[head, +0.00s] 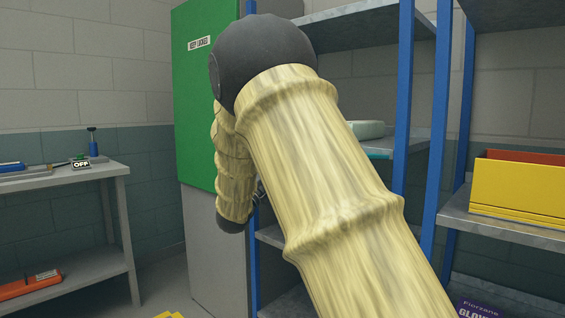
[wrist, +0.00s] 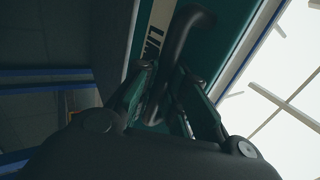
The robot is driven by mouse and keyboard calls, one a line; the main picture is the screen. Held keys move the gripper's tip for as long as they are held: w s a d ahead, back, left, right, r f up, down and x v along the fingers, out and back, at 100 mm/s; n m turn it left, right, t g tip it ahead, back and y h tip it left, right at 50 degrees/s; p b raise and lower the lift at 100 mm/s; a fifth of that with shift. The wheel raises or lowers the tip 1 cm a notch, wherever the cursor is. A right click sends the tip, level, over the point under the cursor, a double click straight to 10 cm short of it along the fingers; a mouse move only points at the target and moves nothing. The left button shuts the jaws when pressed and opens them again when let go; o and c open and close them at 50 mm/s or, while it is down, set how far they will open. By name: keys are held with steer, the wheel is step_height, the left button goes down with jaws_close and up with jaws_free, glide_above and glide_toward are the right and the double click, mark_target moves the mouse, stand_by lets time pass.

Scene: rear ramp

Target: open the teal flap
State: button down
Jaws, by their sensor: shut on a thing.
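The teal flap (wrist: 232,32) fills the upper middle of the wrist view, running at a slant. It bears a pale label (wrist: 160,22) with dark letters, partly cut off. A dark curved handle (wrist: 187,28) stands out from it. My gripper (wrist: 165,88) has its two fingers on either side of the handle's lower part and is shut on it. In the head view my arm hides the gripper and most of what is behind it. A teal edge (head: 395,146) shows right of my arm; I cannot tell whether it belongs to the flap.
A green cabinet door (head: 195,110) stands behind my arm. Blue-post shelving (head: 400,100) is close on the right, with a yellow bin (head: 515,190) on a shelf. A grey workbench (head: 60,180) with tools stands left. Open floor shows between bench and cabinet.

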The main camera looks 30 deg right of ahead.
steer(key=shift+f, duration=0.1)
stand_by(0.3)
steer(key=c, duration=1.5)
jaws_free()
steer(key=shift+o, duration=0.2)
steer(key=v, duration=1.2)
